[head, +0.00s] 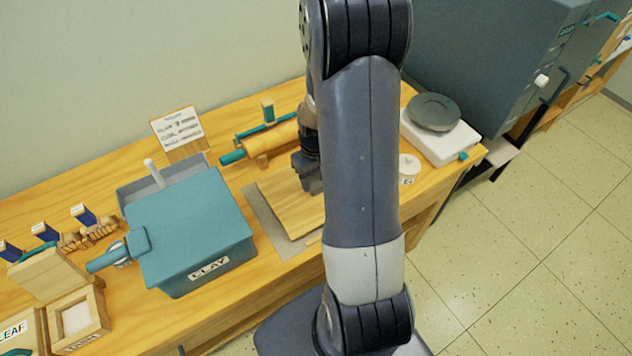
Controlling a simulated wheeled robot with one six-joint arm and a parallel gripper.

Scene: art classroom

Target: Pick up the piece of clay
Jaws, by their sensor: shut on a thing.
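My gripper (309,180) shows only in part, beside my arm, low over the wooden board (285,210) on the table. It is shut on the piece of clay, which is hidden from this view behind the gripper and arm. I cannot tell whether the clay touches the board or is lifted. A teal box (190,225) labelled CLAY stands left of the board, its lid on.
A rolling pin (268,143) with teal handles lies behind the board. A grey tray (128,192) is behind the box. A white scale (440,143) with a grey plate and a small labelled cup (408,166) stand right. A large grey cabinet (490,60) is beyond.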

